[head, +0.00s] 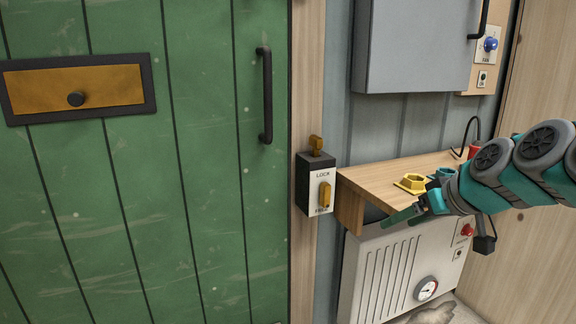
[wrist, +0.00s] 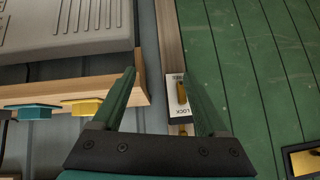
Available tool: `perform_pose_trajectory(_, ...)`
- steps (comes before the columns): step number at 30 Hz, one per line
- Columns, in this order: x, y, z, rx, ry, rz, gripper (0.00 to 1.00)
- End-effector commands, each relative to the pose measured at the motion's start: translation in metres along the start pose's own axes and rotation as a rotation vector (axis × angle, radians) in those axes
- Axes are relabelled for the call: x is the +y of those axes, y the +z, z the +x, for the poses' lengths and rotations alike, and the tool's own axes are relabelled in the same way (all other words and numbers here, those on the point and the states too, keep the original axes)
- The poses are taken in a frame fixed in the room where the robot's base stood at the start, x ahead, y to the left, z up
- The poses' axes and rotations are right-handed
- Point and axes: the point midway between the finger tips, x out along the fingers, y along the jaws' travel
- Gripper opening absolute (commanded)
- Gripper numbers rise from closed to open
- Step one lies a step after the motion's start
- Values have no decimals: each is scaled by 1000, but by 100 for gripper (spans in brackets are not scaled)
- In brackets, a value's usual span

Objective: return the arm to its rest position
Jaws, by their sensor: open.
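My teal arm (head: 525,165) reaches in from the right edge in the head view. My gripper (head: 410,213) is open, with green fingers, in front of the wooden shelf. It points left toward the lock box (head: 318,184) but is apart from it, and nothing shows between the fingers. In the wrist view my gripper (wrist: 160,72) shows both fingers spread. The lock box (wrist: 178,97) appears between and beyond them, partly hidden by the right finger. The box has a yellow lever on its labelled face and a brown knob on top.
A green plank door (head: 150,190) with a black handle (head: 265,95) fills the left. The wooden shelf (head: 375,178) holds a yellow piece (head: 411,183) and a teal piece (head: 443,174) close to my arm. A grey cabinet (head: 415,45) hangs above; a vented unit (head: 375,275) stands below.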

Motion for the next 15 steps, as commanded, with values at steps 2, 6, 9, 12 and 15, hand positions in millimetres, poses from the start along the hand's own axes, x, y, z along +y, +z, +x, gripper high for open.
perform_pose_trajectory(2,-43,34,15,-117,-25,0,76)
perform_pose_trajectory(6,-100,111,28,-337,-21,34,76)
perform_pose_trajectory(9,-127,176,27,-503,20,79,76)
perform_pose_trajectory(12,-142,238,18,-649,84,135,76)
perform_pose_trajectory(15,-148,290,2,-764,156,194,76)
